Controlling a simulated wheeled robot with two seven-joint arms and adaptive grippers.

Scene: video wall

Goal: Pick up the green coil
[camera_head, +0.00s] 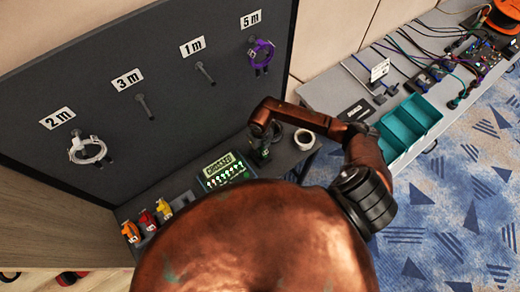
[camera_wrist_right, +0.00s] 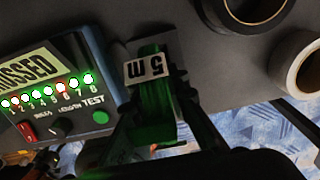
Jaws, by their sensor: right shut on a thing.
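The green coil (camera_wrist_right: 156,108), with a white "5 m" label, sits between the fingers of my right gripper (camera_wrist_right: 165,120) in the right wrist view. The right gripper (camera_head: 264,146) is shut on the coil beside a cable tester (camera_head: 226,169), at the right end of the narrow shelf. In the head view the coil is mostly hidden by the gripper. The tester (camera_wrist_right: 60,85) shows lit lamps and a partly cut-off display in the wrist view. My left gripper is not in view.
A dark pegboard (camera_head: 160,90) has pegs labelled 2 m, 3 m, 1 m and 5 m. A white coil (camera_head: 88,151) hangs at 2 m, a purple coil (camera_head: 261,55) at 5 m; 3 m and 1 m are bare. A white tape roll (camera_head: 305,138) stands right of the gripper.

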